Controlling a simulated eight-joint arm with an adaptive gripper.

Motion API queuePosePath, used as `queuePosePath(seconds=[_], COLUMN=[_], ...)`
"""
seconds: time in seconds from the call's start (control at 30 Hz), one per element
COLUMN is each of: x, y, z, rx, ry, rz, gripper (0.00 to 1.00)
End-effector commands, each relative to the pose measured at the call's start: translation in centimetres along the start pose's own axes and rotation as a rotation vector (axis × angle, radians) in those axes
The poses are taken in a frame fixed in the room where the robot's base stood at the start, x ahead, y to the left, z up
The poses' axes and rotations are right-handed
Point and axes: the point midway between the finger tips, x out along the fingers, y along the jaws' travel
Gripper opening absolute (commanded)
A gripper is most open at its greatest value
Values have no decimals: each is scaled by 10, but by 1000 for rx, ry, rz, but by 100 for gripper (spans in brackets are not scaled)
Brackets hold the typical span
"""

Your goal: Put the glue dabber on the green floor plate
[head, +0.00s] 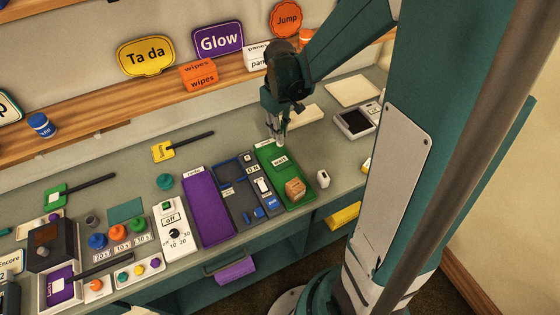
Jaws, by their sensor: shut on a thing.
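The green floor plate (298,202) lies on the counter, a long green panel with a white "wait" label. A small wooden block (295,188) sits on its near end. My gripper (279,138) points down over the far end of the plate. It is shut on a small, slim pale thing, which I take to be the glue dabber (282,132). The fingers hide most of it, and its shape is hard to make out. I cannot tell whether it touches the plate.
A dark grey panel with switches (236,205) and a purple panel (208,210) lie left of the plate. A small white object (323,179) stands just right of it. A black-topped device (354,122) is farther right. The plate's middle has bare room.

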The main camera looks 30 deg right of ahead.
Motion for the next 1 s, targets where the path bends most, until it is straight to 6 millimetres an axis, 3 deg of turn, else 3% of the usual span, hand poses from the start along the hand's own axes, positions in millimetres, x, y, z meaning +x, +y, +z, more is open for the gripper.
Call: queuePosePath(seconds=[0.27,0.7,1.0], x=[11,54,59], y=[0,0,0], z=[-1,0,0], rx=[0,-1,-1], ry=[0,0,0], rz=[0,0,0], gripper=[5,5,5])
